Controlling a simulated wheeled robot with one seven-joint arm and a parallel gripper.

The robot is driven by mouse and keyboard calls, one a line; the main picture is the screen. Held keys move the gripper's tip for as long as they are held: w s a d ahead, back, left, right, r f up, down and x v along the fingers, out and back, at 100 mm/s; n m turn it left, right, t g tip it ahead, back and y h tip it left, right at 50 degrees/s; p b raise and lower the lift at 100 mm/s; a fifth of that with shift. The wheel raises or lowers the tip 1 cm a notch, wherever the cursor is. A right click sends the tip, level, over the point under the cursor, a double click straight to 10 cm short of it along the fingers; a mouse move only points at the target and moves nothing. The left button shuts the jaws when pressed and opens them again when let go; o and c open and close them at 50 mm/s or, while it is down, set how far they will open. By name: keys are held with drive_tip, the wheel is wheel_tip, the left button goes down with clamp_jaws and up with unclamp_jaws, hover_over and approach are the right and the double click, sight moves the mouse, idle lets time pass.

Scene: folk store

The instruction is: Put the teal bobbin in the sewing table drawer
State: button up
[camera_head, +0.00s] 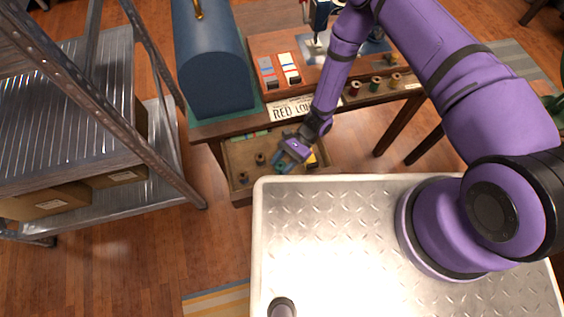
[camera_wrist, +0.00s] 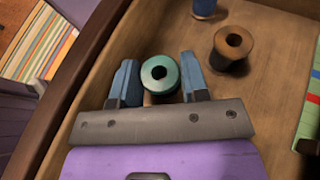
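The teal bobbin (camera_wrist: 160,73) stands upright between my gripper's blue fingers (camera_wrist: 159,78) in the wrist view. Both fingers meet its sides, and my gripper looks shut on it. The bobbin is inside the open sewing table drawer (camera_wrist: 108,35), close to a wooden side wall. I cannot tell whether it rests on the drawer floor or hangs just above it. In the head view, my gripper (camera_head: 284,163) reaches down into the drawer (camera_head: 241,199), and the bobbin cannot be made out clearly there.
The drawer also holds a brown bobbin (camera_wrist: 231,48), a blue bobbin (camera_wrist: 205,8) and a striped item (camera_wrist: 312,110). On the sewing table (camera_head: 222,128) stand a blue case (camera_head: 212,65) and thread spools (camera_head: 376,84). A metal shelf (camera_head: 75,105) stands at left.

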drive_tip(key=o, duration=0.3)
drive_tip(key=shift+r, duration=0.1)
drive_tip(key=shift+r, duration=0.35)
drive_tip(key=v, duration=0.7)
drive_tip(key=shift+w+d+r, duration=0.15)
drive_tip(key=shift+d+r, duration=0.05)
drive_tip(key=shift+r, duration=0.1)
